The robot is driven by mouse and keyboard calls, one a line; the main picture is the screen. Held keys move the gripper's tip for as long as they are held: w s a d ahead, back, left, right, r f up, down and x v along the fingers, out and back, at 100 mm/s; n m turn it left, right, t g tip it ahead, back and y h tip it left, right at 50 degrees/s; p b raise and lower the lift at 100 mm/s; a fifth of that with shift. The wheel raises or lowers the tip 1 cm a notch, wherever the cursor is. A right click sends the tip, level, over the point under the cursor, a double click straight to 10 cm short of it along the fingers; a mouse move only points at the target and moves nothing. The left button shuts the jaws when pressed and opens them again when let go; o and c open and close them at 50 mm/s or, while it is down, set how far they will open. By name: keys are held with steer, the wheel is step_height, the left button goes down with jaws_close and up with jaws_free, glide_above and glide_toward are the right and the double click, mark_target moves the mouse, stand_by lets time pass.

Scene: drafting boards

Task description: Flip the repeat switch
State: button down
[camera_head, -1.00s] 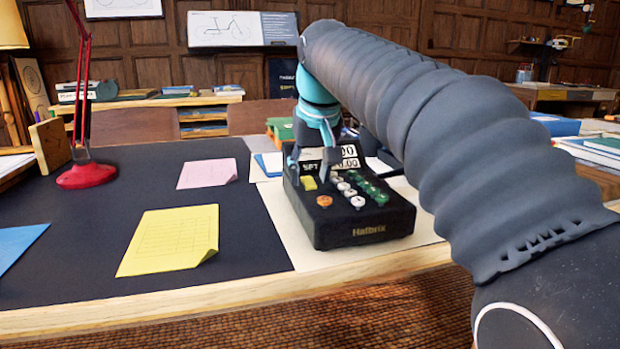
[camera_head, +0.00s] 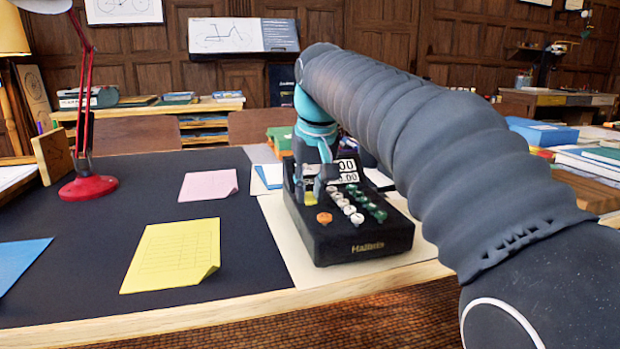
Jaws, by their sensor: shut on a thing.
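A black desk machine marked Halbrix (camera_head: 352,247) stands on a cream sheet on the desk. Its sloped top carries number displays (camera_head: 345,172), an orange button (camera_head: 324,218), a yellow key (camera_head: 310,199), and rows of white and green buttons (camera_head: 375,210). My gripper (camera_head: 314,191) points down at the upper left of this panel, beside the displays and just behind the yellow key. Its fingers are shut on a small part there, apparently the repeat switch, which they hide. My wrist hides part of the machine's back.
A red lamp (camera_head: 88,187) stands at the left of the dark desktop. Yellow (camera_head: 172,255), pink (camera_head: 208,185) and blue (camera_head: 18,262) papers lie flat left of the machine. My arm covers the right side.

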mark_target(311, 199)
steer(key=shift+w+r+g+h+p, duration=0.35)
steer(key=shift+g+p, duration=0.55)
steer(key=shift+p, duration=2.25)
steer(key=shift+f+g+p, duration=0.15)
steer(key=shift+g+p, duration=0.15)
steer(key=shift+p, duration=0.6)
steer(key=shift+f, duration=0.1)
steer(key=c, duration=1)
jaws_free()
step_height(311, 199, up, 12)
steer(key=s, duration=0.1)
